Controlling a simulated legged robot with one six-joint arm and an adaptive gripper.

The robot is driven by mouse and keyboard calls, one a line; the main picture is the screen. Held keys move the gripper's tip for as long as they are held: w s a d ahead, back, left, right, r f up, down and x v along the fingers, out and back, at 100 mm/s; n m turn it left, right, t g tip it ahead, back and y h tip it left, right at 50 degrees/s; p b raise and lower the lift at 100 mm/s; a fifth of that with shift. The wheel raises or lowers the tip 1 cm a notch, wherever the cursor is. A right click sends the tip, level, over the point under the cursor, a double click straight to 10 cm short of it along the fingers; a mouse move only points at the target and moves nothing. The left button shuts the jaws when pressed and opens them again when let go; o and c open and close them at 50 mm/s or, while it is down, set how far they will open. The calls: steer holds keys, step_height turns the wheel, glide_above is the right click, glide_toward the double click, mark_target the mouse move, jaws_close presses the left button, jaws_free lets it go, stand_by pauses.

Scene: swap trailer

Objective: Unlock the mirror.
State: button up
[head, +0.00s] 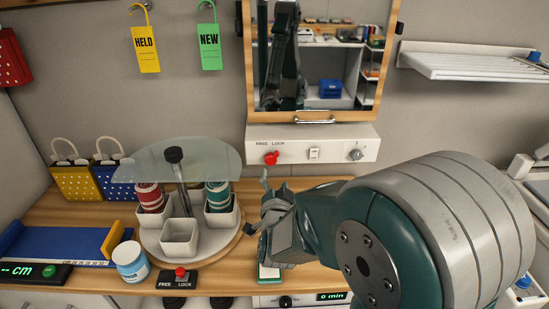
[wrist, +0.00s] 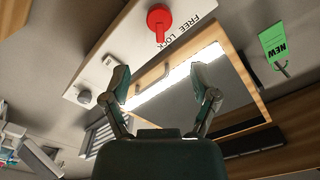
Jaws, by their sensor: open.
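The mirror (head: 330,70) hangs on the wall in a wooden frame with a metal handle at its lower edge. It also shows tilted in the wrist view (wrist: 195,85). Below it is a white panel (head: 330,145) with a red knob (head: 271,158) under the words FREE and LOCK. The knob shows at the top of the wrist view (wrist: 159,20); I cannot tell for sure which word it points to. My gripper (head: 266,184) is below the knob, apart from it. In the wrist view its two fingers (wrist: 163,84) are spread and empty.
The panel also holds a white switch (head: 314,154) and a grey knob (head: 356,155). A second red FREE/LOCK knob (head: 181,272) sits by a round carousel (head: 160,240) with cups and a glass shield (head: 190,158), left of my gripper. A wall rack (head: 470,64) is at right.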

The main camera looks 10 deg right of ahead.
mark_target(274, 159)
steer(key=w, duration=0.3)
steer(key=w+d, duration=0.1)
steer(key=w, duration=0.2)
steer(key=w+d, duration=0.1)
steer(key=w, duration=0.2)
steer(key=shift+w, duration=0.3)
jaws_close()
